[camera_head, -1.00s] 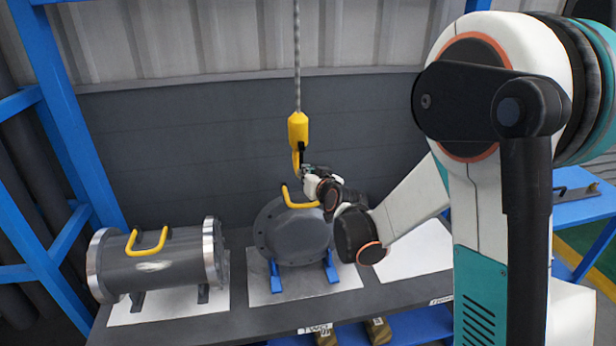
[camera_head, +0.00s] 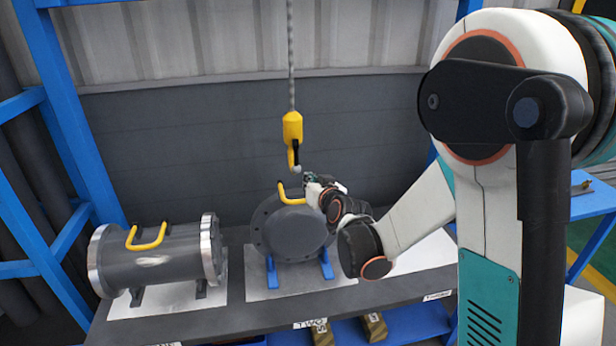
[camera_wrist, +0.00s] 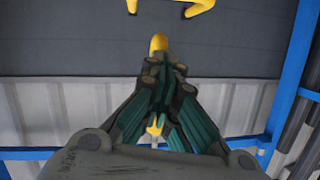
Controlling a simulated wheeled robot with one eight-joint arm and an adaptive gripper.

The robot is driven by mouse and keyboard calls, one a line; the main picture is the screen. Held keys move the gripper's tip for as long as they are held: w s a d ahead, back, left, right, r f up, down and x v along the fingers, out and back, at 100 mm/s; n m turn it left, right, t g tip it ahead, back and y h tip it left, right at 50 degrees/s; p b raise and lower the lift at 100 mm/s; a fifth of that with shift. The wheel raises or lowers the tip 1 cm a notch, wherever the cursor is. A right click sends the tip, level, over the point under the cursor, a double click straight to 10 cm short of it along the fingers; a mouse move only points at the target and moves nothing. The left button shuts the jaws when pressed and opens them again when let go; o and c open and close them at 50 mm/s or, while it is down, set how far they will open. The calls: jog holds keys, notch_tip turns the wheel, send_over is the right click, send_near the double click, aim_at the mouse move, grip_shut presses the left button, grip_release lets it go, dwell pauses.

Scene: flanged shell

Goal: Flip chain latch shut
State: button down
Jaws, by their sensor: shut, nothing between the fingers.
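A yellow hook block (camera_head: 292,127) hangs on a chain (camera_head: 291,60) above the middle flanged shell. The dark latch (camera_head: 296,146) shows as a small strip at the hook's mouth; whether it is open or shut is too small to tell. My gripper (camera_head: 309,177) is shut and empty, just below and right of the hook, close to it. In the wrist view, my gripper's closed fingers (camera_wrist: 162,75) cover the middle of the hook. Yellow parts of the hook (camera_wrist: 158,43) show above and below them; the latch is hidden or unclear there.
The middle shell (camera_head: 292,235), with a yellow handle (camera_head: 289,195), stands on blue supports just below my gripper. Another shell (camera_head: 155,262) with a yellow handle lies left. A blue frame (camera_head: 75,120) stands at left. The space left of the hook is clear.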

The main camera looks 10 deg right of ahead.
jog(key=s+d+f, duration=0.1)
jog(key=s+f, duration=0.4)
jog(key=f, duration=0.1)
jog(key=shift+f, duration=0.35)
jog(key=shift+r, duration=0.1)
jog(key=s+r+g, duration=0.4)
jog(key=s+r, duration=0.5)
jog(key=s, duration=0.2)
jog(key=s+d+r+g+h, duration=0.1)
jog(key=s+d+g+h, duration=0.1)
jog(key=s, duration=1.8)
jog(key=shift+s+d+g, duration=0.2)
jog(key=shift+d+g, duration=0.15)
jog(key=shift+g, duration=0.45)
